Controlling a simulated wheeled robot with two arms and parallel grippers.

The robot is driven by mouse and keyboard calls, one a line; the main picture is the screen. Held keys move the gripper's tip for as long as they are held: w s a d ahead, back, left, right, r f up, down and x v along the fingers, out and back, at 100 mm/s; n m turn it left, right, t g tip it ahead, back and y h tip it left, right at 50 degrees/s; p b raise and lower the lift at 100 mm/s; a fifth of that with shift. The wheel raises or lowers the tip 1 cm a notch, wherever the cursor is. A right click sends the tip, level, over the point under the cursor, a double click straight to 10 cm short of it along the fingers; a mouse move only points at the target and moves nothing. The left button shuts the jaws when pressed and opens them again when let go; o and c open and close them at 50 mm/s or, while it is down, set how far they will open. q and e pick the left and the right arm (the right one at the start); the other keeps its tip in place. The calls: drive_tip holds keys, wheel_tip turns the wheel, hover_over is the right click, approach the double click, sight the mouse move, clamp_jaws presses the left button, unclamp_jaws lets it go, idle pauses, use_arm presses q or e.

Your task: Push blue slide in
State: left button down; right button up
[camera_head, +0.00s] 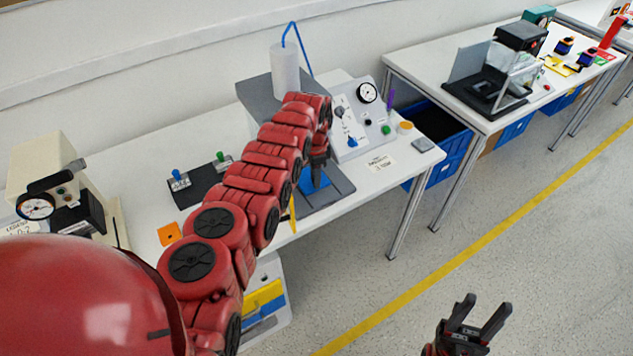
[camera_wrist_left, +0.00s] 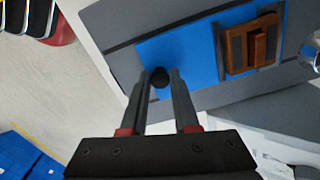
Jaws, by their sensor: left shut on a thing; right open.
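The blue slide (camera_wrist_left: 192,48) lies flat in a grey base (camera_wrist_left: 110,22) in the left wrist view. It carries a brown block (camera_wrist_left: 237,52) toward its right end and a round black knob (camera_wrist_left: 160,78) near its left end. My left gripper (camera_wrist_left: 159,74) is shut on this knob. In the head view, the blue slide (camera_head: 313,182) shows partly beneath my left gripper (camera_head: 318,168), and my red arm hides much around it. My right gripper (camera_head: 486,303) is open and empty above the floor at the lower right.
A grey machine with a white cylinder (camera_head: 285,68) stands behind the slide. A panel with a gauge (camera_head: 367,92) and knobs is to its right. Small switches (camera_head: 179,180) and an orange piece (camera_head: 170,234) are on the table at left. Floor is free at right.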

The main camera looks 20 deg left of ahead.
use_arm(q)
drive_tip(key=c, duration=0.7)
unclamp_jaws()
drive_tip(key=shift+o, duration=0.2)
wheel_tip(320, 180, up, 3)
drive_tip(key=shift+f+p, duration=0.1)
drive_tip(key=shift+p, duration=0.35)
wheel_tip(320, 180, up, 15)
drive_tip(key=b, duration=0.3)
drive_tip(key=shift+f+b, duration=0.2)
drive_tip(key=shift+b, duration=0.2)
